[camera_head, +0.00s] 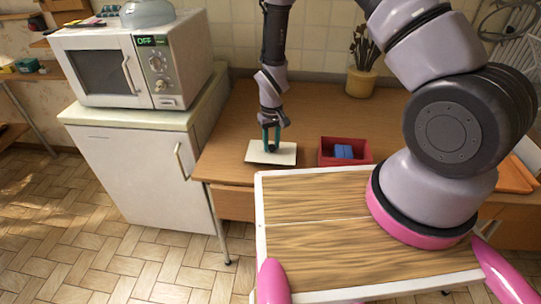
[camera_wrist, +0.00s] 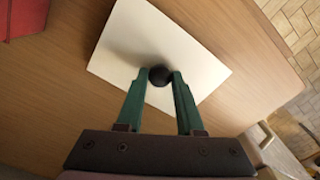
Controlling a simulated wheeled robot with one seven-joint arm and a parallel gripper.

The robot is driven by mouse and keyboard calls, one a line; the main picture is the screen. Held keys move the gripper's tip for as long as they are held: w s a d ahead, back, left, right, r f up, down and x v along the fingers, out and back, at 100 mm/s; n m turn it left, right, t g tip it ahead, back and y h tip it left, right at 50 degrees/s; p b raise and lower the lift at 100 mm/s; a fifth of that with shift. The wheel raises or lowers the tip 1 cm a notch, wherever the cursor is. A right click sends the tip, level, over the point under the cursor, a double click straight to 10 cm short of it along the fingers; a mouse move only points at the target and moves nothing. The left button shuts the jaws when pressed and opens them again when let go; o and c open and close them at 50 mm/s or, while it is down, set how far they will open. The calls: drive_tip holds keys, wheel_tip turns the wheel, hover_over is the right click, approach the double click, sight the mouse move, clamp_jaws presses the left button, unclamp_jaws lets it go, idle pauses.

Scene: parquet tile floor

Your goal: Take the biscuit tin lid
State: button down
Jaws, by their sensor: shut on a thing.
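The biscuit tin lid (camera_head: 257,155) is a flat, cream-white rectangle at the left part of the wooden desk. It also shows in the wrist view (camera_wrist: 125,42), with a round black knob (camera_wrist: 160,75) near its middle. My gripper (camera_head: 271,150) is over the lid, pointing down. In the wrist view, the two green fingers of my gripper (camera_wrist: 160,76) are shut on the knob, one on each side. I cannot tell whether the lid touches the desk or is slightly above it. What lies under the lid is hidden.
A red box (camera_head: 328,155) with a blue thing (camera_head: 344,152) inside stands right of the lid. A microwave (camera_head: 135,65) stands on the white fridge (camera_head: 135,165) at the left. The desk (camera_head: 235,120) is clear behind the lid.

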drive_tip(key=shift+r, duration=3.2)
